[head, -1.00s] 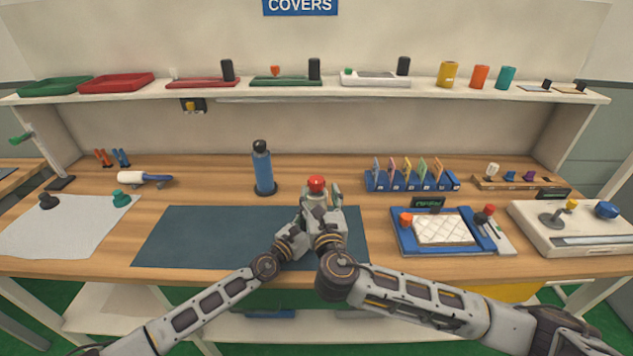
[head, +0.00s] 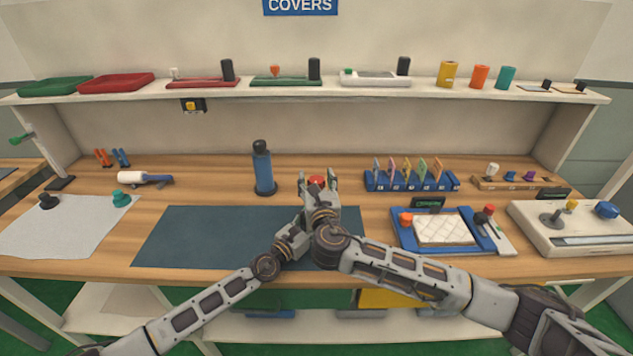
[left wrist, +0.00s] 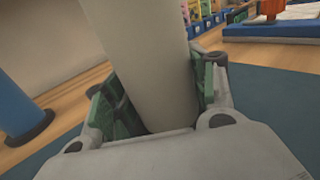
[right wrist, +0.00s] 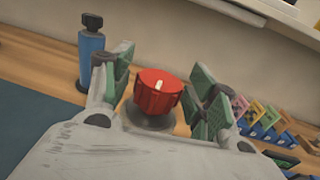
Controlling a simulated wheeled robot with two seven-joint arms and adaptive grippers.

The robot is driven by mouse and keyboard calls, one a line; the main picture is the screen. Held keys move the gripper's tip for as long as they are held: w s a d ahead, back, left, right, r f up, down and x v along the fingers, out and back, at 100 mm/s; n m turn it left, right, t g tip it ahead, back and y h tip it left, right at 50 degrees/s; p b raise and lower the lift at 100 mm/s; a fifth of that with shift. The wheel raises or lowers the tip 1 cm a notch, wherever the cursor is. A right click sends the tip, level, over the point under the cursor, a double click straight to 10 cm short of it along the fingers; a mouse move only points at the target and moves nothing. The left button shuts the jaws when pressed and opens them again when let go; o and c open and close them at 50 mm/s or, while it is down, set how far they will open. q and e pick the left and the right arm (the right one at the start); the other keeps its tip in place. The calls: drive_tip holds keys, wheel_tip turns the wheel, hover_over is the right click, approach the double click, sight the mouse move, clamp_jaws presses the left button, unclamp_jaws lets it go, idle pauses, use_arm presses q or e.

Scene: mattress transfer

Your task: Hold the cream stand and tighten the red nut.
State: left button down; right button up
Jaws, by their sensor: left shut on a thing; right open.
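The red nut (right wrist: 157,92) has a white mark on its top and sits above a dark round collar. In the head view the nut (head: 316,181) shows behind my right gripper. My right gripper (right wrist: 168,85) is open, with one green-padded finger on each side of the nut and visible gaps between. The cream stand (left wrist: 150,60) is an upright pale column in the left wrist view. My left gripper (left wrist: 160,100) is shut on it, with green pads on both sides. In the head view the stand and left fingers are mostly hidden by my right gripper.
A blue bottle-like cylinder (head: 262,170) stands behind and left of the grippers. A dark mat (head: 200,238) lies below them. A blue rack with coloured cards (head: 412,182) and a blue tray with a white pad (head: 400,240) are on the right.

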drive_tip(key=c, duration=1)
drive_tip(key=shift+c, duration=0.2)
drive_tip(key=shift+m+h, duration=0.6)
drive_tip(key=shift+h, duration=0.3)
drive_tip(key=shift+m+g+h, duration=0.35)
drive_tip(key=shift+m+h, duration=0.95)
drive_tip(key=shift+h, duration=0.7)
drive_tip(key=shift+m+g+h, duration=0.35)
drive_tip(key=shift+m+h, duration=0.95)
drive_tip(key=shift+h, duration=0.7)
drive_tip(key=shift+w+m+g+h, duration=0.1)
drive_tip(key=shift+m+g+h, duration=2.15)
drive_tip(key=shift+h, duration=0.65)
drive_tip(key=shift+m+g+h, duration=0.25)
drive_tip(key=shift+m+h, duration=0.05)
drive_tip(key=shift+m, duration=0.05)
drive_tip(key=shift+m+g+h, duration=0.4)
drive_tip(key=shift+g, duration=0.1)
